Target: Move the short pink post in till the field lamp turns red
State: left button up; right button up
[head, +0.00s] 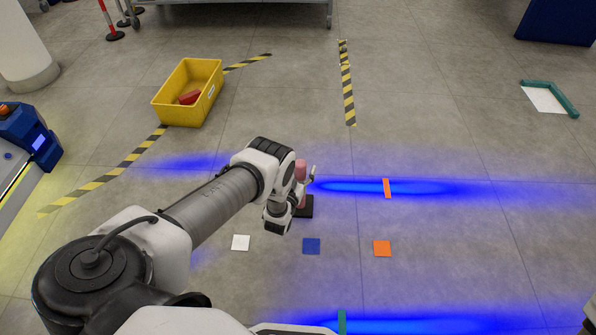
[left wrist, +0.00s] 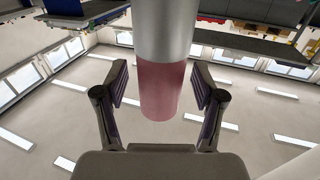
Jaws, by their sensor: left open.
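The short pink post (head: 300,169) stands upright on a small dark base (head: 305,209) near the middle of the head view. My left gripper (head: 303,187) is at the post, partly hiding it. In the left wrist view the post, pink (left wrist: 161,92) with a grey metal section, lies between the two spread fingers of my left gripper (left wrist: 160,86). Gaps show on both sides, so the fingers are around it without closing on it. A blue glowing band (head: 440,188) lies on the floor right of the post. I cannot tell which light is the field lamp.
An orange strip (head: 387,188) crosses the blue band. White (head: 240,242), blue (head: 311,246) and orange (head: 382,248) squares lie in front. A yellow crate (head: 168,113) holds a red object. A blue machine (head: 36,142) with a blue-lit panel stands left. Floor at right is mostly clear.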

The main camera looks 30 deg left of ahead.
pick_arm(q)
grip_shut()
jog(key=shift+r, duration=0.1)
jog(key=shift+r, duration=0.25)
dwell(0.4)
